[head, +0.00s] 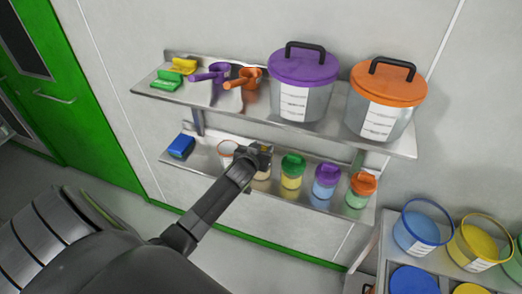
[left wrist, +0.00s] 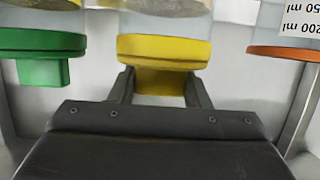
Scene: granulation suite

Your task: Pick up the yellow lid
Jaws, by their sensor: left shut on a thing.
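The yellow lid (left wrist: 163,48) sits on a clear jar (left wrist: 165,20) in the left wrist view, with the picture upside down. Its yellow grip tab (left wrist: 160,80) is between the two fingers of my left gripper (left wrist: 159,86), which is shut on it. In the head view my left gripper (head: 262,152) is at the lower shelf and hides most of the lid. The jar (head: 261,172) shows partly below it, so I cannot tell there whether the lid is raised. My right gripper is not in view.
On the lower shelf (head: 205,160) are a blue block (head: 181,146), a white orange-rimmed beaker (head: 226,152) and green-, purple- and orange-lidded jars close by (head: 292,170). The upper shelf (head: 235,113) overhangs, with scoops and two large lidded buckets (head: 303,84). Open buckets (head: 416,230) stand lower right.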

